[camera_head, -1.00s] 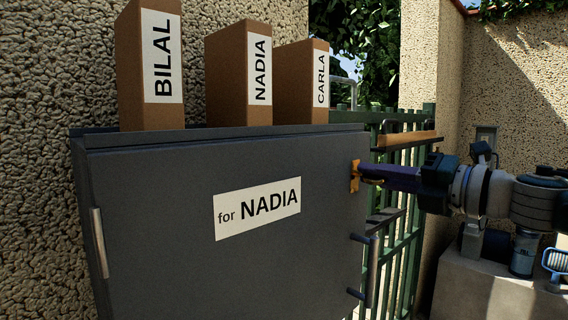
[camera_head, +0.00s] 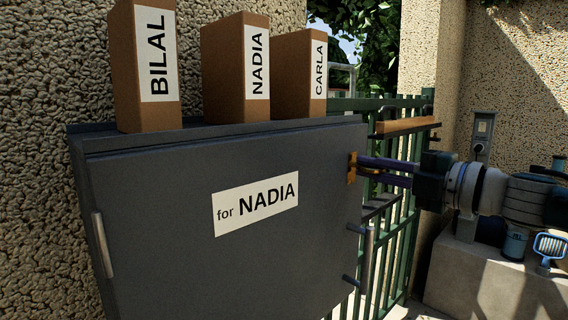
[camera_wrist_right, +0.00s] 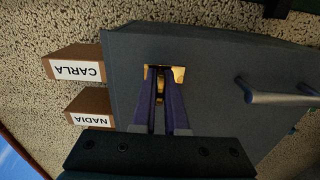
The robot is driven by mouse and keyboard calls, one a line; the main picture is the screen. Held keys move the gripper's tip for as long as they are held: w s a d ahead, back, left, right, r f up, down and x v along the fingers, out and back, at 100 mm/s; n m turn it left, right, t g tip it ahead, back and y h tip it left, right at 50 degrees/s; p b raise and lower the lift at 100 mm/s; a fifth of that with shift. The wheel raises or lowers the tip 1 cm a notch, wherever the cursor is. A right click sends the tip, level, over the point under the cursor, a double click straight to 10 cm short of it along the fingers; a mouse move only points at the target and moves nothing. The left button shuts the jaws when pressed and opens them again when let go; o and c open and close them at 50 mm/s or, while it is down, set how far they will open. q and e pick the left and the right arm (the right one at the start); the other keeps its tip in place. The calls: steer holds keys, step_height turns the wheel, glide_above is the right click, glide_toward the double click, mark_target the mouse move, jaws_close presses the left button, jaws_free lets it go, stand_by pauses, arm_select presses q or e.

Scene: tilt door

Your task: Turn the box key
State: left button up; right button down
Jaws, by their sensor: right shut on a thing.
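The dark grey box (camera_head: 150,210) has a shut front door with a white label (camera_head: 255,203) reading "for NADIA". A brass key and its plate (camera_head: 351,168) sit near the door's upper right edge. My right gripper (camera_head: 360,168) comes in from the right with its purple fingers at the key. In the right wrist view the fingers (camera_wrist_right: 161,88) close on the brass key in front of its plate (camera_wrist_right: 178,74). The fingers partly hide the key. My left gripper is not in view.
A bar handle (camera_head: 367,258) stands out below the key; a metal bar (camera_head: 102,245) is at the door's left edge. Brown boxes labelled BILAL (camera_head: 122,70), NADIA (camera_head: 222,75) and CARLA (camera_head: 290,80) stand on top. A green gate (camera_head: 400,220) is behind.

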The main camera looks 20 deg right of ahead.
steer(key=c, duration=1)
jaws_free()
steer(key=shift+o, duration=0.2)
steer(key=shift+s+d, duration=0.15)
steer(key=shift+s, duration=0.05)
steer(key=v, duration=0.9)
steer(key=shift+s, duration=0.25)
